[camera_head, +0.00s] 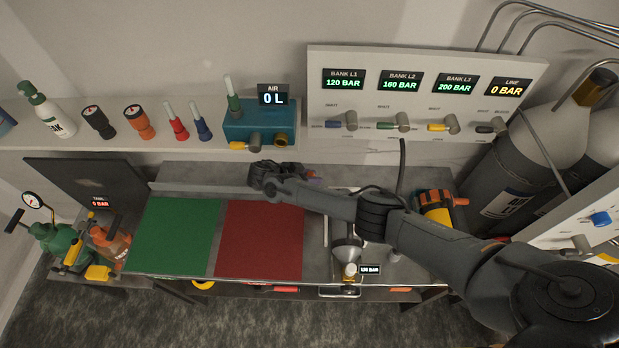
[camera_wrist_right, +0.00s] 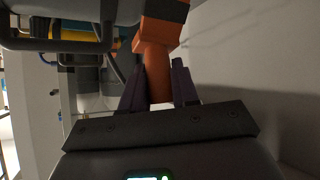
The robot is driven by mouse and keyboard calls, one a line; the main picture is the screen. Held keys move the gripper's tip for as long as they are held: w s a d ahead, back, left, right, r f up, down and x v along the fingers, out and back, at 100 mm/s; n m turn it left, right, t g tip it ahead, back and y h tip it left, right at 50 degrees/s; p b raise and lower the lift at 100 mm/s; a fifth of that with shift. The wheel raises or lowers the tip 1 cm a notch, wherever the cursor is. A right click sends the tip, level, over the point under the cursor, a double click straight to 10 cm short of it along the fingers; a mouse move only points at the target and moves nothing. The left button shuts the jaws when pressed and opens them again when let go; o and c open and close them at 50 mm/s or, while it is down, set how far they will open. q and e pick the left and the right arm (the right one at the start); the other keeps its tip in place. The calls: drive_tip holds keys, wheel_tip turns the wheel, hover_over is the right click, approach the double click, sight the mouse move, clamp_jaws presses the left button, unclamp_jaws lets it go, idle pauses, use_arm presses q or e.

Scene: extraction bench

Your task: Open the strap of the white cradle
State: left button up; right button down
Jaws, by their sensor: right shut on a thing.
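My right gripper (camera_head: 314,177) is over the back of the bench, its purple fingers partly hidden by my own arm. In the right wrist view it (camera_wrist_right: 159,88) is shut on an orange handle-like piece (camera_wrist_right: 155,65), with one finger on each side. A dark band sits above the orange piece, and I cannot tell what it is attached to. My arm hides much of that area, and I cannot make out the strap's state. My left gripper is not in view.
Green (camera_head: 175,235) and red (camera_head: 260,240) mats lie clear on the bench. A gauge panel (camera_head: 425,65) with knobs stands behind. A yellow, orange and black object (camera_head: 437,208) sits to the right, and large grey cylinders (camera_head: 510,170) stand beyond it. A shelf holds bottles and fittings.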

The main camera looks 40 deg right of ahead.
drive_tip(key=shift+f, duration=0.2)
drive_tip(key=c, duration=1.3)
unclamp_jaws()
drive_tip(key=o, duration=0.4)
drive_tip(key=shift+w+a, duration=0.1)
drive_tip(key=shift+a, duration=0.1)
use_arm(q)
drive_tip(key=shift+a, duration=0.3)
use_arm(e)
drive_tip(key=shift+d, duration=0.1)
drive_tip(key=shift+r, duration=0.15)
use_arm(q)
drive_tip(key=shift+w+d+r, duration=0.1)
use_arm(e)
drive_tip(key=v, duration=1)
drive_tip(key=shift+a+r, duration=0.1)
drive_tip(key=shift+a, duration=0.3)
